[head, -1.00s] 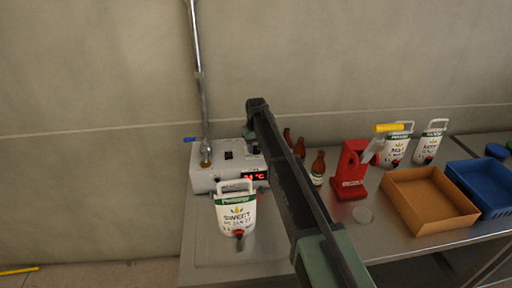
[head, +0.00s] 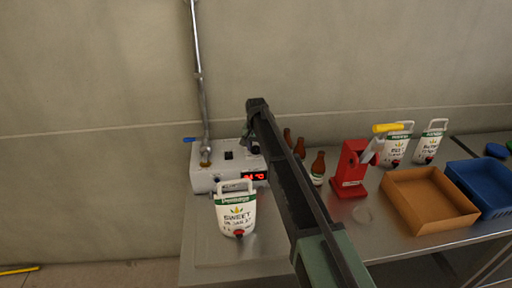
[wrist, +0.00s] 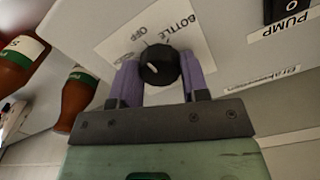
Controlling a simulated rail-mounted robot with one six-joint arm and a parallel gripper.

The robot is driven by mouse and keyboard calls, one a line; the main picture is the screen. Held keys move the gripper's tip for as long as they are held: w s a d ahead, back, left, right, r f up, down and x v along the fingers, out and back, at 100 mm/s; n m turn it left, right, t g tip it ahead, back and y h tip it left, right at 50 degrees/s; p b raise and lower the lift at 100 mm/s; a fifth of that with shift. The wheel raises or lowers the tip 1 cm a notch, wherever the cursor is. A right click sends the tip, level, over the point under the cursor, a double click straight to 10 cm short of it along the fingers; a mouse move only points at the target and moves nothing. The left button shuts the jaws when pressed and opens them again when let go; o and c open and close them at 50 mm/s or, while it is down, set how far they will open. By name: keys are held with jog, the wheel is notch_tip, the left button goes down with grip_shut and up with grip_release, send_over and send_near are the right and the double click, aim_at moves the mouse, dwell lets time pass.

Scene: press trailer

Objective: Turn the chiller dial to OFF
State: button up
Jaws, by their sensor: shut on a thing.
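The chiller (head: 205,178) is a pale grey box at the left end of the steel table, with a red lit display (head: 255,177). In the wrist view its black round dial (wrist: 158,66) sits on a white label (wrist: 190,38) reading OFF and BOTTLE, with a third marking partly hidden. My gripper (wrist: 158,75) is shut on the dial, one purple finger on each side. The dial's white pointer mark faces the upper left, toward the partly hidden marking rather than squarely at OFF. In the head view my arm hides the dial.
A PUMP switch (wrist: 285,8) is near the dial. Brown bottles (head: 318,168), a red press tool (head: 350,165), a cardboard tray (head: 425,222) and a blue crate (head: 482,190) stand to the right.

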aim_at(256, 148)
dwell(0.4)
jog(key=o, duration=0.9)
notch_tip(256, 148, up, 11)
jog(key=p, duration=1.1)
jog(key=shift+f, duration=0.1)
jog(key=s+d+f+n+b, duration=0.1)
jog(key=s+d+f+b, duration=0.2)
jog(key=s, duration=0.9)
jog(key=s+d+f+n+b, duration=0.1)
jog(key=s+d+f+b, duration=0.2)
jog(key=s, duration=1)
jog(key=s+d+f+n+b, duration=0.1)
jog(key=s+d+f+b, duration=0.2)
jog(key=s+d, duration=0.4)
jog(key=shift+s, duration=3.25)
